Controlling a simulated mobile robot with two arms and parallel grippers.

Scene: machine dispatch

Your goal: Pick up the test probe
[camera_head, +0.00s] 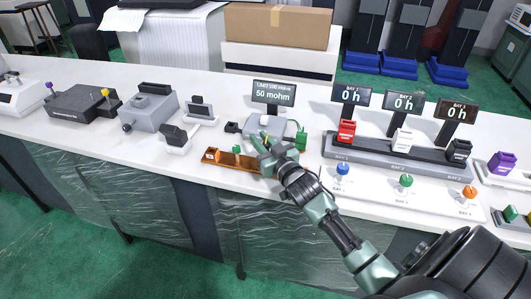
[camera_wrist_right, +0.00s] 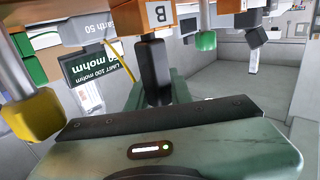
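My right gripper (camera_head: 262,148) reaches over the near edge of the white counter, beside the tester (camera_head: 280,128) and its display (camera_head: 272,93) reading 50 mohm. In the right wrist view, a dark upright piece (camera_wrist_right: 154,68) stands between green finger parts, below an orange block marked B (camera_wrist_right: 157,16). I cannot tell whether the fingers grip this piece, or whether it is the test probe. A thin yellow lead (camera_wrist_right: 122,55) shows beside the display (camera_wrist_right: 90,72). My left gripper is not in view.
An orange-brown tray (camera_head: 215,156) lies just left of my gripper. A green block (camera_head: 301,139) stands right of the tester. Farther right is a bay rack (camera_head: 375,155) with red, white and black blocks, and coloured knobs in front. Grey devices (camera_head: 150,107) stand left.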

